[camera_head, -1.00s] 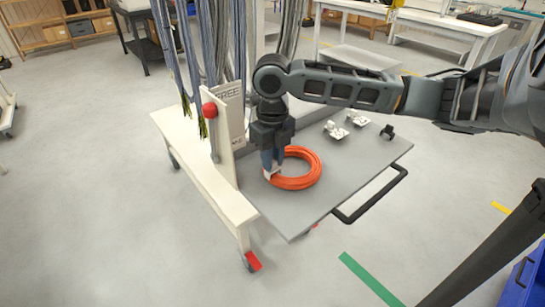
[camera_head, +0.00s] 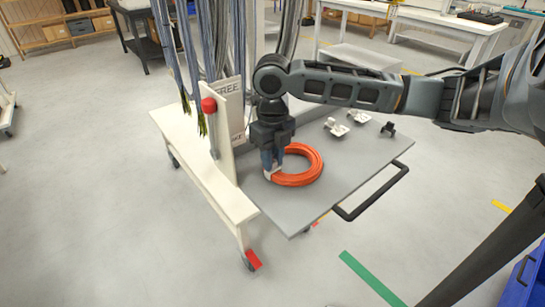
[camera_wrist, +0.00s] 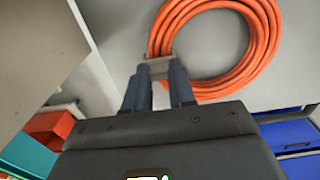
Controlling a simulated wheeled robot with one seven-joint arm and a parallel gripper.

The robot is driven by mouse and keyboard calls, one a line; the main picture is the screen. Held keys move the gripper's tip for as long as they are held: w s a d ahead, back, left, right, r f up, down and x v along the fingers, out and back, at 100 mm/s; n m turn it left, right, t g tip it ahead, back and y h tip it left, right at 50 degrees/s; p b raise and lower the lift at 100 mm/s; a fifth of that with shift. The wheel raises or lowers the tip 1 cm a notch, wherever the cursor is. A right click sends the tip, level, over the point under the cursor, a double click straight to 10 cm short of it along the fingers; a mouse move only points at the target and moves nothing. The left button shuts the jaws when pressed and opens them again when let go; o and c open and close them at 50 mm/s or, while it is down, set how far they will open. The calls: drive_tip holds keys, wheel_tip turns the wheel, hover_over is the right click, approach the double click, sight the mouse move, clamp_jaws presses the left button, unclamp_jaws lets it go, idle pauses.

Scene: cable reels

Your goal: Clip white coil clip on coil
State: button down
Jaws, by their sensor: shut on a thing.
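An orange coil of cable (camera_head: 300,180) lies flat on the grey cart top. My gripper (camera_head: 272,168) points down at the coil's left side and is shut on a small white clip (camera_head: 269,173). In the wrist view my gripper's fingertips (camera_wrist: 160,75) hold the pale clip (camera_wrist: 160,66) at the edge of the orange coil (camera_wrist: 265,35). The clip overlaps the coil's strands there. I cannot tell whether the strands are seated inside it.
Two white clips (camera_head: 336,128) (camera_head: 358,117) and a black clip (camera_head: 388,130) lie farther back on the grey cart top (camera_head: 350,165). A white upright panel with a red knob (camera_head: 209,105) stands left of my gripper. Cables hang behind it. A black handle (camera_head: 372,196) edges the cart.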

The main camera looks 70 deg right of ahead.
drive_tip(key=c, duration=0.5)
unclamp_jaws()
drive_tip(key=shift+c, duration=0.2)
drive_tip(key=shift+r+p, duration=2.4)
drive_tip(key=shift+r, duration=1.1)
